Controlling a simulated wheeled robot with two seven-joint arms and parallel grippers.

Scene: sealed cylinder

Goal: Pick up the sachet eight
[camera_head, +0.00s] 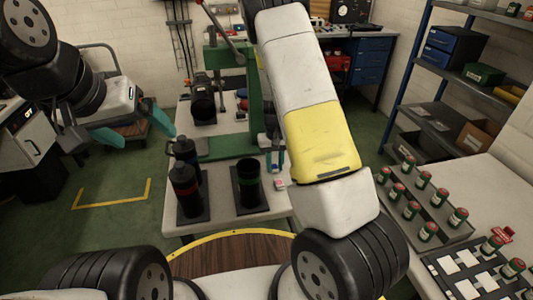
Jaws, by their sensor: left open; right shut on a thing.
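My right gripper (275,163) points down at the back right of the near bench, partly hidden behind my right arm. Its teal fingers are close together. A small white and red packet (280,184) shows at its fingertips and seems to be the sachet; its number cannot be read. I cannot tell whether it touches the bench. My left gripper (140,130) is at the left, open and empty, its teal fingers wide apart above the green floor.
Several small capped bottles (412,209) stand in a grey tray at the right. Shelves stand at the back right.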

